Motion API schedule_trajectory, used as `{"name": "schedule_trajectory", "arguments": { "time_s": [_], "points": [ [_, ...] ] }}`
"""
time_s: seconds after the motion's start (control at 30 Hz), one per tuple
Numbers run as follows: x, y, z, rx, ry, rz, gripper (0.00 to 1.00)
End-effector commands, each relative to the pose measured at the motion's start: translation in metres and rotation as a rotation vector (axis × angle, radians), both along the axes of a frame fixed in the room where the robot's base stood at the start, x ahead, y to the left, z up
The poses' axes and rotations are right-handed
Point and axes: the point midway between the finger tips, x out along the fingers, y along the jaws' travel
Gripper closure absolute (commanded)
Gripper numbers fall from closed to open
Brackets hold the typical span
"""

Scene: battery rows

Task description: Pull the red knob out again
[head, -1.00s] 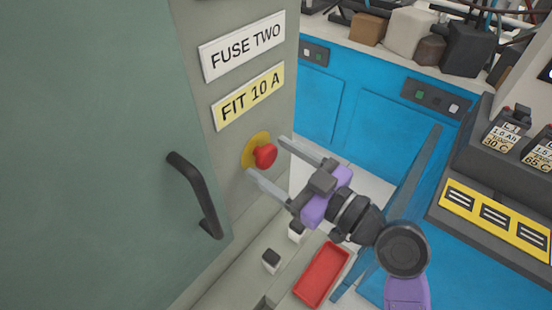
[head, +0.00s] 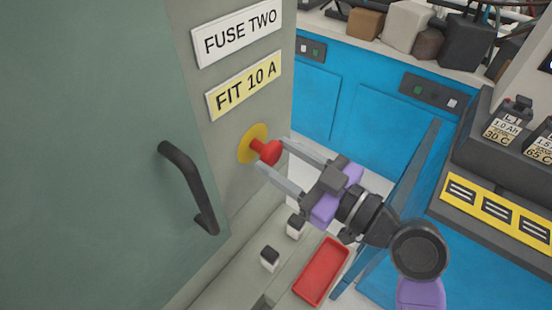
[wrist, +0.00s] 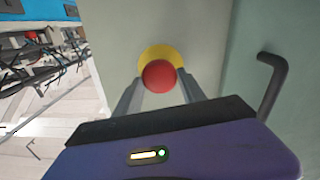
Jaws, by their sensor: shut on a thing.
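The red knob (head: 268,152) stands out from its round yellow plate (head: 247,143) on the grey cabinet side, with a red stem showing between knob and plate. In the wrist view the red knob (wrist: 159,76) sits between the fingertips, in front of the yellow plate (wrist: 160,54). My gripper (head: 271,155) is shut on the knob, one finger on each side of it. It reaches in from the right.
A dark door handle (head: 188,185) juts out left of the knob. Signs reading "FUSE TWO" (head: 238,38) and "FIT 10 A" (head: 244,86) are above. A red tray (head: 321,271) and small white blocks with dark tops (head: 270,260) lie below. Blue cabinets (head: 380,130) stand behind.

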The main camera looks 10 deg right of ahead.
Motion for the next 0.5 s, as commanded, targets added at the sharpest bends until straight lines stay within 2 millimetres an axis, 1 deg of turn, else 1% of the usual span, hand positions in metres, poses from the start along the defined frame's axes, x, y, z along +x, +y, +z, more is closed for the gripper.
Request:
{"name": "schedule_trajectory", "arguments": {
  "time_s": [0.17,0.2,0.3,0.5],
  "points": [
    [-0.0011,-0.0013,-0.0011,-0.002,0.005,-0.001,1.00],
    [-0.0012,-0.0014,-0.0012,-0.002,0.005,-0.001,0.49],
    [-0.0011,-0.0013,-0.0012,-0.002,0.005,-0.001,0.30],
    [-0.0008,-0.0009,-0.0009,-0.002,0.004,-0.001,0.30]
  ]
}}
